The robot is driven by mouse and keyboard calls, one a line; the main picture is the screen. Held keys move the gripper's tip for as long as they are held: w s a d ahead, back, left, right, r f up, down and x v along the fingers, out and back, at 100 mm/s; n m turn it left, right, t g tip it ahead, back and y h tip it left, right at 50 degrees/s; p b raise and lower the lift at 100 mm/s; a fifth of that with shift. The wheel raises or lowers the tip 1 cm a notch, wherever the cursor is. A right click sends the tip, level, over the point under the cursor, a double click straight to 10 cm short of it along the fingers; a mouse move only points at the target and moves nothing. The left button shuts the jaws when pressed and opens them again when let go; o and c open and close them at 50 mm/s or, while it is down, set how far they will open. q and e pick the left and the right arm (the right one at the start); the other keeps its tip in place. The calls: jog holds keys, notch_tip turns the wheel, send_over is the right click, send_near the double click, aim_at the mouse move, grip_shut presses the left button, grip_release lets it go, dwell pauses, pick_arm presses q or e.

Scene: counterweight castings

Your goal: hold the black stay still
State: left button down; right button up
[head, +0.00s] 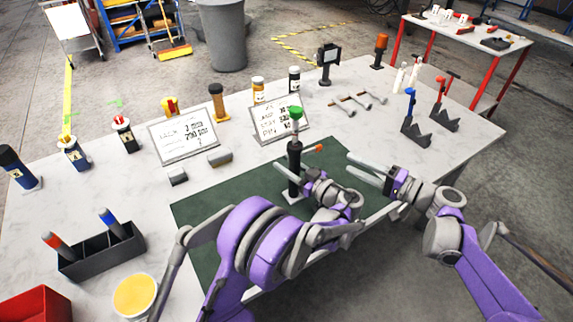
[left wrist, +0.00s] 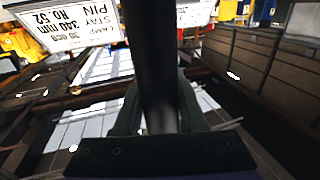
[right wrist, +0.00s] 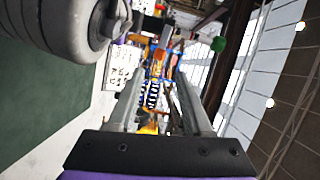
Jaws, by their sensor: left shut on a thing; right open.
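The black stay (head: 294,157) stands upright on a light base at the back of the green mat (head: 232,199), with a green knob (head: 295,112) on top. An orange-tipped lever sticks out at its right side. My left gripper (head: 292,171) is shut on the stay's lower part. In the left wrist view the dark stay (left wrist: 152,60) runs up between the fingers. My right gripper (head: 367,168) is open and empty, to the right of the stay and apart from it.
Two printed signs (head: 182,136) stand behind the mat, with small grey blocks (head: 219,158) in front. Several bottles line the back. A black tray (head: 100,250) with markers and a yellow-topped tub (head: 135,294) are at the left. Black notched racks (head: 416,133) stand at the right.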

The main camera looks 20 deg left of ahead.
dwell(0.5)
jog(key=shift+w+a+r, duration=0.1)
jog(key=shift+a, duration=0.1)
jog(key=c, duration=0.5)
jog(key=a+r+n+h, duration=0.1)
jog(key=r+n+h, duration=0.1)
jog(key=w+a+r+n+h, duration=0.1)
jog(key=a+r+n+h, duration=0.1)
jog(key=n, duration=0.1)
jog(key=shift+w+a+r+g, duration=0.2)
jog(key=shift+a+g, duration=0.1)
jog(key=shift+g, duration=0.1)
grip_shut()
notch_tip(320, 180, up, 10)
jog(key=s+n+h, duration=0.2)
jog(key=n+h, duration=0.3)
jog(key=n, duration=0.1)
jog(key=shift+s+d+f+n+t, duration=0.15)
jog(key=shift+d+n+t, duration=0.1)
jog(key=shift+n+t, duration=0.15)
